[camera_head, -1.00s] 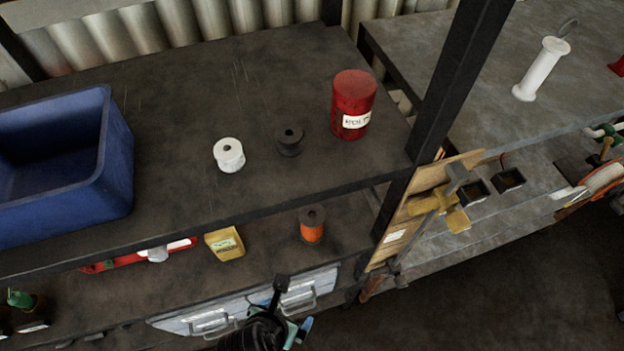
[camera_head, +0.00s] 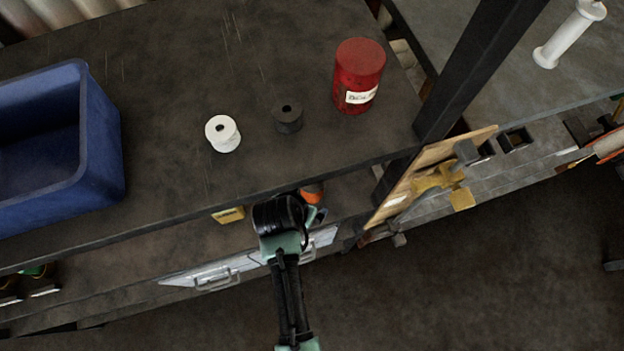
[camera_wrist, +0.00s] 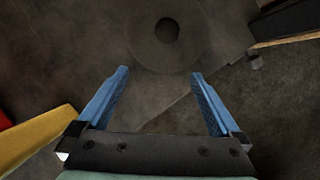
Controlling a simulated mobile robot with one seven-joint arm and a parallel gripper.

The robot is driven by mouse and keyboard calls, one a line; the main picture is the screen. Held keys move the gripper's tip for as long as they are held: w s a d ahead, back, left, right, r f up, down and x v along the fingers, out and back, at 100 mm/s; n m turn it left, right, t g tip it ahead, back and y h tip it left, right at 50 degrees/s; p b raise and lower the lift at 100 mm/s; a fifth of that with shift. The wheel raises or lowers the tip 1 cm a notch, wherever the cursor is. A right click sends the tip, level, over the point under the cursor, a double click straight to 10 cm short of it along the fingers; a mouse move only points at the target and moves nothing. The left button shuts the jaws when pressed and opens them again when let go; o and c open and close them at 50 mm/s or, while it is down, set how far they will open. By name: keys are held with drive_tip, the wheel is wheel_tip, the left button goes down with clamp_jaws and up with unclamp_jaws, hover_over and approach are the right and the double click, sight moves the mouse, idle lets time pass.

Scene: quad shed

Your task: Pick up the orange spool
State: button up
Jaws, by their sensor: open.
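The orange spool (camera_head: 312,193) is on the lower shelf (camera_head: 150,252), below the upper shelf's front edge. In the head view my arm covers much of it, leaving a patch of orange. In the wrist view, its dark round top flange (camera_wrist: 142,42) with a centre hole shows at the top, just beyond my fingertips. My gripper (camera_wrist: 159,74) is open, with two blue fingers spread apart and nothing between them. The spool's orange side is hidden in the wrist view.
The upper shelf (camera_head: 170,80) overhangs, holding a blue bin (camera_head: 105,150), white spool (camera_head: 222,134), black spool (camera_head: 288,119) and red can (camera_head: 358,75). A yellow box (camera_head: 228,215) sits left of the spool; it also shows in the wrist view (camera_wrist: 35,138). A dark post (camera_head: 470,80) stands right.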

drive_tip(key=w, duration=0.1)
drive_tip(key=w+d, duration=0.1)
drive_tip(key=w+p, duration=0.1)
drive_tip(key=w, duration=0.1)
drive_tip(key=shift+d+f, duration=0.3)
drive_tip(key=shift+d, duration=0.1)
drive_tip(key=shift+w+f, duration=0.1)
drive_tip(key=shift+f, duration=0.15)
clamp_jaws()
